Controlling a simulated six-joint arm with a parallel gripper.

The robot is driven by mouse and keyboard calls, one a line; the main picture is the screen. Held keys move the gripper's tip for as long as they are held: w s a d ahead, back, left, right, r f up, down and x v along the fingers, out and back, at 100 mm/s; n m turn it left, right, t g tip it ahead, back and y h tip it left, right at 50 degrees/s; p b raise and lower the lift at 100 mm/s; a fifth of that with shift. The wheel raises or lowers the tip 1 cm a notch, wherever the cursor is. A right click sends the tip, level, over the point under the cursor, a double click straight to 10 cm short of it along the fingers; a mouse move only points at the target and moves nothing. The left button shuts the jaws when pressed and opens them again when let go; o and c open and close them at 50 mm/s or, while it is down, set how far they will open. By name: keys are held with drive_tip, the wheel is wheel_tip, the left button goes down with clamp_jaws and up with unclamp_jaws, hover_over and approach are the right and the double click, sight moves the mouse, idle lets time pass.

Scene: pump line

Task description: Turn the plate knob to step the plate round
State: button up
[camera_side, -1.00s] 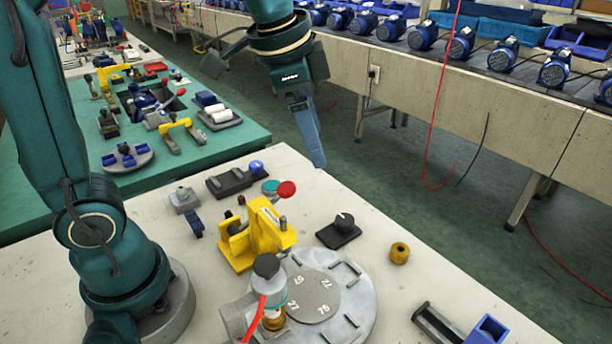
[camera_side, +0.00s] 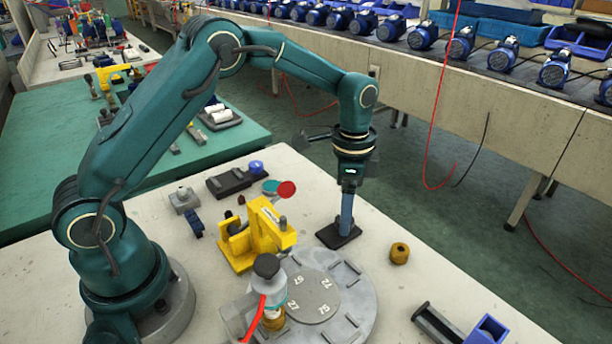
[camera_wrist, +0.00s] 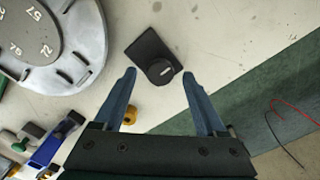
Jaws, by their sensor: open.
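The plate knob (camera_wrist: 161,71) is a round black knob with a white pointer mark, on a dark flat base (camera_wrist: 146,45) that also shows in the side view (camera_side: 330,237). My gripper (camera_side: 346,226) points down over it, open. In the wrist view its blue fingertips (camera_wrist: 159,75) lie left and right of the knob, with gaps on both sides. In the side view the fingers hide the knob, so their exact height against it cannot be told. The round grey plate (camera_side: 362,292), with numbers and slots, lies left of the base in the wrist view (camera_wrist: 88,35).
A yellow clamp fixture (camera_side: 262,240) and a dark-capped bottle with a red hose (camera_side: 268,290) stand by the plate. A brass cylinder (camera_side: 399,253) stands right of the knob base. The pale table is clear behind the knob up to its edge.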

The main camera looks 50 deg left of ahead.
drive_tip(key=shift+f, duration=0.65)
clamp_jaws()
